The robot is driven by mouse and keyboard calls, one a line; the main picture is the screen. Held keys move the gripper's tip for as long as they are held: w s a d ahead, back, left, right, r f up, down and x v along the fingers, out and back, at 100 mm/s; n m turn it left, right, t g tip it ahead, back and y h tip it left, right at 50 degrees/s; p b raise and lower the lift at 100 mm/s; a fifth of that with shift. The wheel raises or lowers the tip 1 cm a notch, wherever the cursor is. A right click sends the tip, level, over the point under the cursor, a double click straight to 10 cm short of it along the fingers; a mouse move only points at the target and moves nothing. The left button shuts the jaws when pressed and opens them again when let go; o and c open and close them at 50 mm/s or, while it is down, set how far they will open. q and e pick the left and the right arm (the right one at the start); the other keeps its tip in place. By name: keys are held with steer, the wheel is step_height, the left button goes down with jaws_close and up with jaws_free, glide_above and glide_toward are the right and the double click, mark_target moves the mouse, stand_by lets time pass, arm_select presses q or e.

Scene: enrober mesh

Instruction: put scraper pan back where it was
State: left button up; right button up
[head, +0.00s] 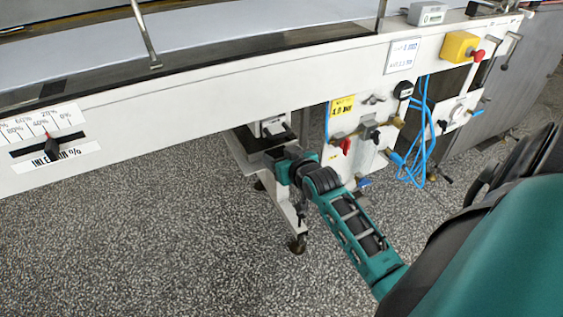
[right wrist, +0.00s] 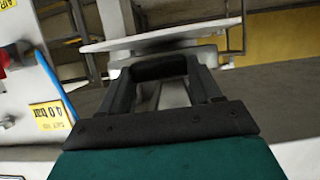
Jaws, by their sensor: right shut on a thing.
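My right arm reaches under the long white machine, and my right gripper (head: 281,154) is at a small pale unit below the machine's frame. In the right wrist view the gripper (right wrist: 162,80) is shut on a dark handle (right wrist: 160,67). The handle seems to belong to the scraper pan, a pale grey body (right wrist: 208,55) just beyond the fingers. In the head view the pan seems to be the light block (head: 270,125) under the beam. Most of it is hidden by the machine and gripper, so I cannot tell whether it is fully seated. My left gripper is out of view.
A white panel (head: 345,149) with valves and a yellow label stands right of the gripper, with blue hoses (head: 421,130) beside it. The machine's beam (head: 215,117) runs above. A white leg (head: 289,212) stands close below. The speckled floor at left is clear.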

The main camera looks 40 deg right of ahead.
steer(key=shift+f, duration=0.8)
steer(key=o, duration=1.4)
steer(key=p+v, duration=0.3)
steer(key=v, duration=0.8)
steer(key=s+a+f+n+g+y, duration=0.1)
steer(key=s+a+f+n+y, duration=0.1)
steer(key=a, duration=0.8)
steer(key=s+a+f+n+g+y, duration=0.1)
steer(key=s+a+f+n+y, duration=0.2)
steer(key=a, duration=0.8)
steer(key=shift+s+n+y, duration=0.3)
steer(key=shift+s+y, duration=0.3)
steer(key=shift+s, duration=0.3)
